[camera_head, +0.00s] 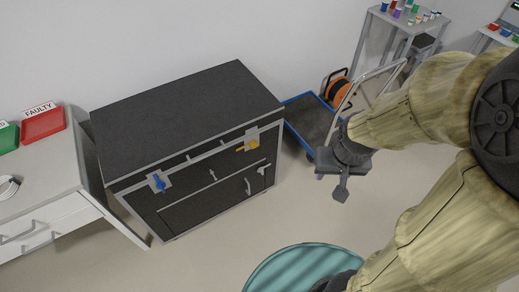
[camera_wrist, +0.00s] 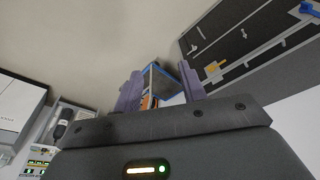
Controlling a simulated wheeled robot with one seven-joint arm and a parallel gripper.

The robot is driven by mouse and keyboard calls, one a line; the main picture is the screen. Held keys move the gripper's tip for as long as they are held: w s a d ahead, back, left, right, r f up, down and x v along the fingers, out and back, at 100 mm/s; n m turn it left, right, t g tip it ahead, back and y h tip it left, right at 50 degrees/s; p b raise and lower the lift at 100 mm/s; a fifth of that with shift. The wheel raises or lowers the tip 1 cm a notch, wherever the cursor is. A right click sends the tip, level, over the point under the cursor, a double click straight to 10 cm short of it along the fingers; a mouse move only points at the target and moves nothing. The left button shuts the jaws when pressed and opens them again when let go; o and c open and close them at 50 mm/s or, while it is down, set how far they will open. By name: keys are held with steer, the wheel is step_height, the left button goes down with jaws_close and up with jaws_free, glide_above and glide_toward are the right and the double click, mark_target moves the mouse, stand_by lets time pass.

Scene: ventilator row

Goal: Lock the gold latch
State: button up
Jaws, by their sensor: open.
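The gold latch (camera_head: 248,145) is on the upper right of the front of a dark cabinet (camera_head: 190,117). It also shows in the wrist view (camera_wrist: 216,67), to the right of my fingers. A blue latch (camera_head: 158,183) is on the upper left of the same front, and is at the upper right of the wrist view (camera_wrist: 308,8). My gripper (camera_head: 341,190) is open and empty, in the air to the right of the cabinet and apart from the gold latch. Its two fingers stand apart in the wrist view (camera_wrist: 160,90).
A blue-edged trolley (camera_head: 305,118) with an orange cable reel (camera_head: 338,90) stands right of the cabinet. A white counter (camera_head: 40,180) with a red tray (camera_head: 43,122) stands at left. A small table (camera_head: 405,22) with bottles is at the back.

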steer(key=shift+o, duration=1.3)
steer(key=shift+w+f, duration=0.15)
steer(key=shift+f, duration=0.05)
steer(key=w+a+f+n+t+y+b, duration=0.1)
steer(key=w+a+f+n+t+b, duration=0.15)
steer(key=w+f+b, duration=0.7)
steer(key=w+a+f+n+t+y+b, duration=0.15)
steer(key=w+f+t+b, duration=0.25)
steer(key=w+f+b, duration=0.55)
steer(key=w+a+f+n+t+y+b, duration=0.1)
steer(key=a+f+t+y+b, duration=0.2)
steer(key=f+b, duration=0.6)
steer(key=w+a+f+n+t+y+b, duration=0.1)
steer(key=w+a+f+t+y+b, duration=0.1)
steer(key=f+b, duration=0.8)
steer(key=shift+w+a+f+n+t+y, duration=0.25)
steer(key=shift+a+f+n+t+y, duration=0.2)
steer(key=shift+a+f+y, duration=0.65)
steer(key=shift+d+r, duration=0.25)
